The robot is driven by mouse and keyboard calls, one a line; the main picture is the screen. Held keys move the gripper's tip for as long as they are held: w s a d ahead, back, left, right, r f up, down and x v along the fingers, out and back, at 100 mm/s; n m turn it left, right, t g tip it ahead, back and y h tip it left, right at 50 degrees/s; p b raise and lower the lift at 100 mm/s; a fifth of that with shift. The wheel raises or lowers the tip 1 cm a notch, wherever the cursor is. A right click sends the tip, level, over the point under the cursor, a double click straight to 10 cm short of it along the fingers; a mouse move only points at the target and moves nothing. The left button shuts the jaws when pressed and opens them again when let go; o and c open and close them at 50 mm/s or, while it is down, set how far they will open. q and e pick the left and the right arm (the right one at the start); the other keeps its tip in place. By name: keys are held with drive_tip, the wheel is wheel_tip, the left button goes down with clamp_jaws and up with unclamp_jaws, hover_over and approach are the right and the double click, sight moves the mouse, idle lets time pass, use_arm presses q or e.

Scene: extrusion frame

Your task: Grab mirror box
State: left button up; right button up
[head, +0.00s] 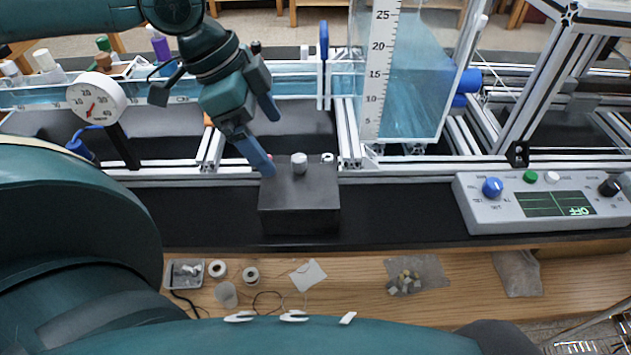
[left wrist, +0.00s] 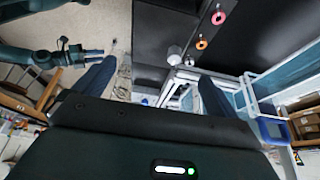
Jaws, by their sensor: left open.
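A black box (head: 298,212), which seems to be the mirror box, sits on the black strip at the front of the frame. A pale knob (head: 299,163) stands on its top, with small round parts near its back edge. My left gripper (head: 271,143) is open at the box's back left, one finger low beside its top left corner; contact is unclear. In the left wrist view, the open fingers (left wrist: 155,72) show with a dark surface, a pale knob and two coloured rings beyond them. What seems to be my right gripper (left wrist: 88,52) shows small at the left there.
A grey control panel (head: 545,205) stands right of the box. Behind rise a clear tank with a scale (head: 379,75) and metal rails. A round dial gauge (head: 97,98) stands at left. Small parts and a metal tray (head: 184,273) lie on the wooden front edge.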

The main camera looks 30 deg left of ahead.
sight(301, 185)
use_arm(q)
drive_tip(key=x, duration=0.2)
drive_tip(key=b+x, duration=0.1)
drive_tip(key=x, duration=0.1)
drive_tip(key=shift+s+a, duration=0.15)
drive_tip(key=shift+s, duration=0.15)
drive_tip(key=b+x, duration=0.1)
drive_tip(key=x, duration=0.2)
drive_tip(key=shift+w+f, duration=0.1)
drive_tip(key=shift+f, duration=0.15)
drive_tip(key=shift+w+d+f, duration=0.1)
drive_tip(key=shift+d+f, duration=0.15)
drive_tip(key=shift+f, duration=0.1)
drive_tip(key=b+x, duration=0.1)
drive_tip(key=x, duration=0.3)
drive_tip(key=shift+w+d+f, duration=0.1)
drive_tip(key=shift+w+f, duration=0.05)
drive_tip(key=shift+f, duration=0.25)
use_arm(e)
drive_tip(key=shift+s+a+f+y, duration=0.4)
drive_tip(key=shift+s+a+f, duration=0.15)
drive_tip(key=shift+f, duration=0.2)
use_arm(q)
drive_tip(key=c, duration=0.8)
